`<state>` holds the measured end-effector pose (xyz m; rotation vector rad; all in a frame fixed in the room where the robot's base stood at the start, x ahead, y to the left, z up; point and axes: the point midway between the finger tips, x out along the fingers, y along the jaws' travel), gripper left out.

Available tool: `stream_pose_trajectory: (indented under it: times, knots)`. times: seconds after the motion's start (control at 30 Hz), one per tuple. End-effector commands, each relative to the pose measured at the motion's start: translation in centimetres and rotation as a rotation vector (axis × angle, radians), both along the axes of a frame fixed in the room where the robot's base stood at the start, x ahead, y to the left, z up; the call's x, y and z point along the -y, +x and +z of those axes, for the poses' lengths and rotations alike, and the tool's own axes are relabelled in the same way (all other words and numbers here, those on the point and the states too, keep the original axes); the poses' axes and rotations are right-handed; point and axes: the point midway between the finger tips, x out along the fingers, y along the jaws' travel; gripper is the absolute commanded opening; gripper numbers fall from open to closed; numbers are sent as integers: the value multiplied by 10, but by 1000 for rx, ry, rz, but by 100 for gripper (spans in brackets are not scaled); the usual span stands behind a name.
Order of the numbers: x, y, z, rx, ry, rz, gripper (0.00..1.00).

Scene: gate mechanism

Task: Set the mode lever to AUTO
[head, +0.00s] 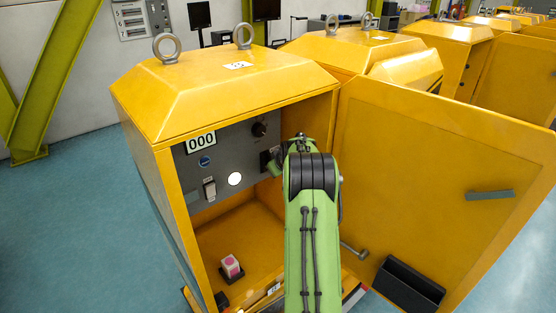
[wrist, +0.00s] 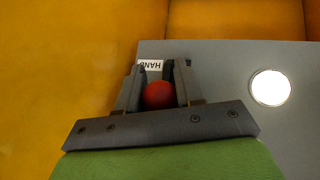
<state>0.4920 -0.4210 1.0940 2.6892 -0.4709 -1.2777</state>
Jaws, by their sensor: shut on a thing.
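The mode lever's red ball knob (wrist: 158,95) sits between the two grey fingers of my gripper (wrist: 157,88) in the wrist view. The gripper is shut on the knob. A white label reading HAND (wrist: 150,65) shows upside down just beyond the knob. No AUTO label can be made out, and the lever's shaft is hidden by the knob and fingers. In the head view my green arm reaches into the open yellow cabinet (head: 225,92), at the right side of the grey panel (head: 218,160), and hides most of the lever.
The panel carries a 000 display (head: 201,142), a black rotary knob (head: 259,129), a white switch (head: 209,188) and a lit round white lamp (head: 235,179). The open door (head: 430,150) stands close on the arm's right. A pink-topped button (head: 231,265) is on the cabinet floor.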

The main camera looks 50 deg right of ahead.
Motion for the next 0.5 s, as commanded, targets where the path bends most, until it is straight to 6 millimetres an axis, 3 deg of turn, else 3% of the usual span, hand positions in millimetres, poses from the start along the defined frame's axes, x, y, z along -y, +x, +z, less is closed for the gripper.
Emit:
stream_pose_trajectory:
  times: [0.03, 0.5]
  knots:
    - [-1, 1, 10, -30, 3, 1, 0]
    - [0, 4, 14, -189, 22, 1, 0]
